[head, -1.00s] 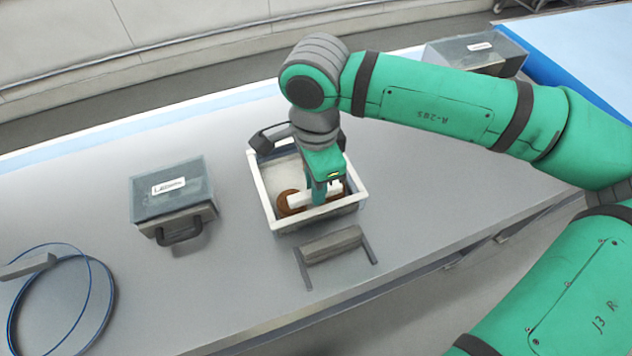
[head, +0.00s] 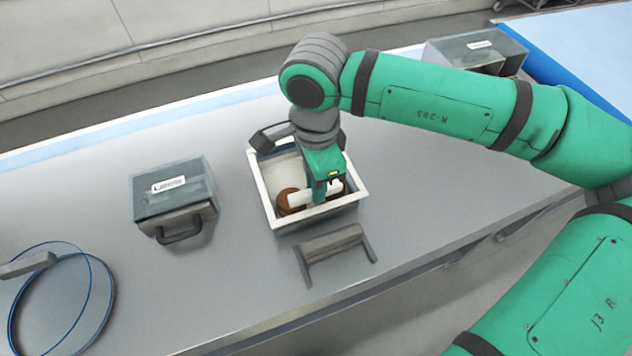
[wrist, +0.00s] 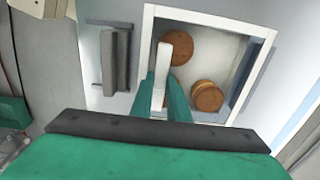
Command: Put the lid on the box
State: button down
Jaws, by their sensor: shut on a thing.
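The box (head: 318,220) stands on the grey table, with a white square rim around its top. Several brown rounds lie inside; one shows at the left (head: 290,203), and they show more clearly in the wrist view (wrist: 208,97). My gripper (head: 320,200) points down over the box and is shut on a white bar (head: 300,199), which looks like the lid's handle. In the wrist view the bar (wrist: 174,52) stretches between the green fingers. I cannot make out a lid pane around the bar, nor whether the white frame (wrist: 262,32) belongs to lid or box.
A dark grey bar stand (head: 333,245) lies just in front of the box. A closed, labelled case (head: 172,195) stands to the left, and a blue cable loop (head: 108,300) lies at far left. Another case (head: 475,52) stands at the back right. Table between case and box is clear.

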jog(key=shift+f, duration=0.1)
jog(key=c, duration=1.1)
grip_release()
jog(key=shift+r, duration=3.5)
